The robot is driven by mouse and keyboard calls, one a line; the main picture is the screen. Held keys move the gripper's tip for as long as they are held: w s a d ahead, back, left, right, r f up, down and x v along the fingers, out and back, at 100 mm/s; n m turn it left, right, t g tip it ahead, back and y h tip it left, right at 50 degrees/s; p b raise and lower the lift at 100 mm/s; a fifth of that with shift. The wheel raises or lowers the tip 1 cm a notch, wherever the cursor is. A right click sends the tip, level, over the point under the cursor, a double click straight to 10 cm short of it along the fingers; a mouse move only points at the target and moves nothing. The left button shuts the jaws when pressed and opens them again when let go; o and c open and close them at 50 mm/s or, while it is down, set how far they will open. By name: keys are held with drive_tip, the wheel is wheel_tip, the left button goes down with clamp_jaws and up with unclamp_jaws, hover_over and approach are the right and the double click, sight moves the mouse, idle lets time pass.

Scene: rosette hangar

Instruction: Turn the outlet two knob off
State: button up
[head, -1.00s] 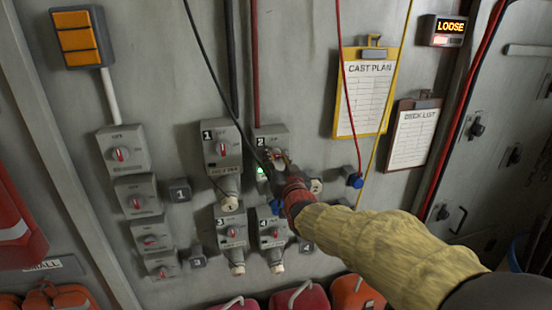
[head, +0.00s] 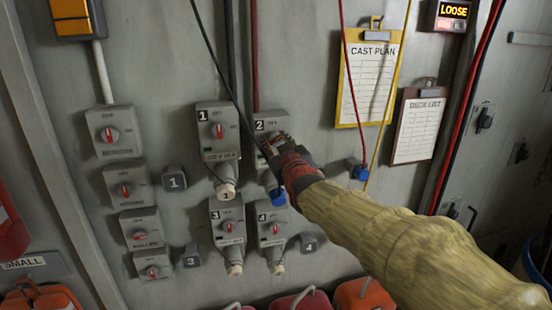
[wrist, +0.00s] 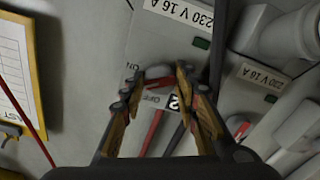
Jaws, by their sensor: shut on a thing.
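The outlet two box (head: 271,124) is a grey wall box with a "2" plate. Its "OFF" mark shows in the wrist view (wrist: 151,98). My gripper (head: 276,146) is at the front of this box and hides the knob in the head view. In the wrist view, my gripper (wrist: 159,73) has one fingertip on each side of the pale round knob (wrist: 157,71) and is shut on it. A red mark partly shows on the knob; its exact angle is hard to tell. The green indicator (wrist: 201,43) on the box looks dark.
Outlet one (head: 218,128) is close on the left, with outlet three (head: 228,222) and outlet four (head: 271,222) below. A black cable (head: 215,55) crosses near outlet two. A blue plug (head: 278,197) is below it. Clipboards (head: 370,75) hang to the right. A sign (head: 452,12) reads "LOOSE".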

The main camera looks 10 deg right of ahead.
drive_tip(key=n+b, duration=0.3)
drive_tip(key=b, duration=0.1)
drive_tip(key=n+b, duration=0.2)
drive_tip(key=shift+f+n+b, duration=0.25)
drive_tip(key=shift+n+b, duration=0.05)
drive_tip(key=shift+b, duration=0.05)
drive_tip(key=n+b, duration=0.2)
drive_tip(key=n, duration=0.1)
drive_tip(key=n+b, duration=0.2)
drive_tip(key=b, duration=0.1)
drive_tip(key=shift+r+n, duration=0.2)
drive_tip(key=shift+n, duration=0.2)
drive_tip(key=o, duration=1.1)
drive_tip(key=shift+o, duration=0.3)
drive_tip(key=s, duration=1.2)
